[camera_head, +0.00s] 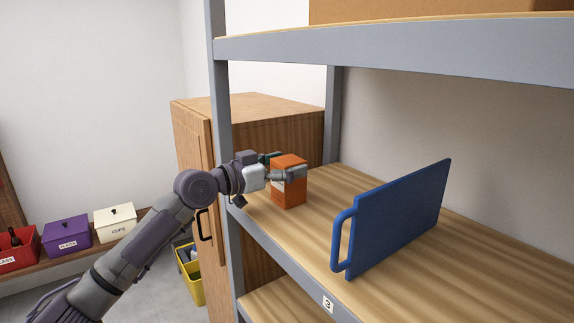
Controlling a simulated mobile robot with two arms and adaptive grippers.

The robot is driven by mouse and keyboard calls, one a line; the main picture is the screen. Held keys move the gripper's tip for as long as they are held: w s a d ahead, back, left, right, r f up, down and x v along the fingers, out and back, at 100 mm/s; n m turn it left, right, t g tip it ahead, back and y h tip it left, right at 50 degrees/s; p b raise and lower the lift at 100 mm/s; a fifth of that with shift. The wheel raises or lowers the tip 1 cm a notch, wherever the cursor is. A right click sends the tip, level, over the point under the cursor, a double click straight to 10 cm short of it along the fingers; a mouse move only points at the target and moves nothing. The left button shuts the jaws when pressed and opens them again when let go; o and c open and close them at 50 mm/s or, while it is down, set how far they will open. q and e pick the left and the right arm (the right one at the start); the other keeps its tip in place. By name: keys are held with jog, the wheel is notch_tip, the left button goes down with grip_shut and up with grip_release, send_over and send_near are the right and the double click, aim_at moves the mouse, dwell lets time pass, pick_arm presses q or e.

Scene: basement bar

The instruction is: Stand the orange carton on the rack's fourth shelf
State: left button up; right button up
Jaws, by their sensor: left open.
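The orange carton (291,193) is upright at the left end of the rack's middle shelf (320,190), near its front edge. It appears to stand on the boards. The shelf's front edge carries a small tag (327,304) that looks like a 3. My left gripper (283,168) reaches in from the left at the carton's upper part. Its jaws are open, with one finger across the near face and the other partly hidden behind the carton. My right gripper is out of view.
A blue board with a handle (400,215) stands on the same shelf, right of the carton. A grey rack post (222,150) is close to my left arm. A higher shelf (400,55) bears a cardboard box (430,10). A wooden cabinet (260,108) stands behind.

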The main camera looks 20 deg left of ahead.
pick_arm(q)
jog(key=b+v, duration=0.5)
jog(key=v, duration=0.7)
jog(key=shift+a, duration=0.1)
